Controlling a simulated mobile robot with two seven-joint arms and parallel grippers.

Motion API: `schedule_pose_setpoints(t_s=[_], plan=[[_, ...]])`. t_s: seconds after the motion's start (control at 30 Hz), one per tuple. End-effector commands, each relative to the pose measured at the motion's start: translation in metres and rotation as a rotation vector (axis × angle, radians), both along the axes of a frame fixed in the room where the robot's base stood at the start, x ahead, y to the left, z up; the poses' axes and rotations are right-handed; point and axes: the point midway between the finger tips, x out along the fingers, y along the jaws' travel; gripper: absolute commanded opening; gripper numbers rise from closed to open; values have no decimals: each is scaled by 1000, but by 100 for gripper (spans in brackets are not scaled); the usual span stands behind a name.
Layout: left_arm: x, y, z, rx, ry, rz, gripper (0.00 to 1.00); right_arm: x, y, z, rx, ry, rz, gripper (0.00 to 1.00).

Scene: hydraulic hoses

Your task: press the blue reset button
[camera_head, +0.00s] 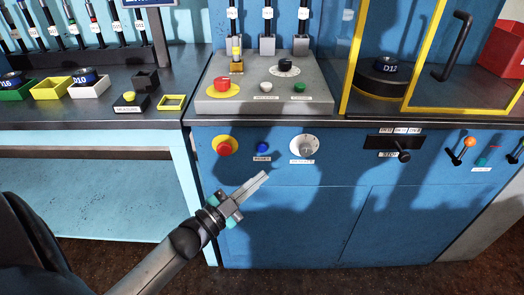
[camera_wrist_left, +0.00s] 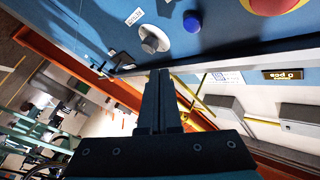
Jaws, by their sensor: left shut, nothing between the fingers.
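The blue reset button (camera_head: 262,146) sits on the blue front panel of the machine, between a red button on a yellow surround and a grey rotary knob. A small label is just below it. It also shows near the top of the left wrist view (camera_wrist_left: 192,21), standing out from the panel. My left gripper (camera_head: 265,174) is shut and empty, its fingers together. In the head view its tips appear just below the button; in the left wrist view the tips (camera_wrist_left: 160,72) are apart from it. My right gripper is not in view.
The red button (camera_head: 225,147) is left of the blue one and the grey knob (camera_head: 304,145) is right. A black lever (camera_head: 404,155) and an orange-tipped switch (camera_head: 469,142) are farther right. A control box (camera_head: 250,105) stands on the counter above. The lower panel is bare.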

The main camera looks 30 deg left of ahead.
Motion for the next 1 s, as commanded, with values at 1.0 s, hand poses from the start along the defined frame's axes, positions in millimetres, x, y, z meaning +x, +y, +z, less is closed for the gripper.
schedule_pose_setpoints(t_s=[1.0], plan=[[57,35,0,-1,0,1,0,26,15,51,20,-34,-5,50]])
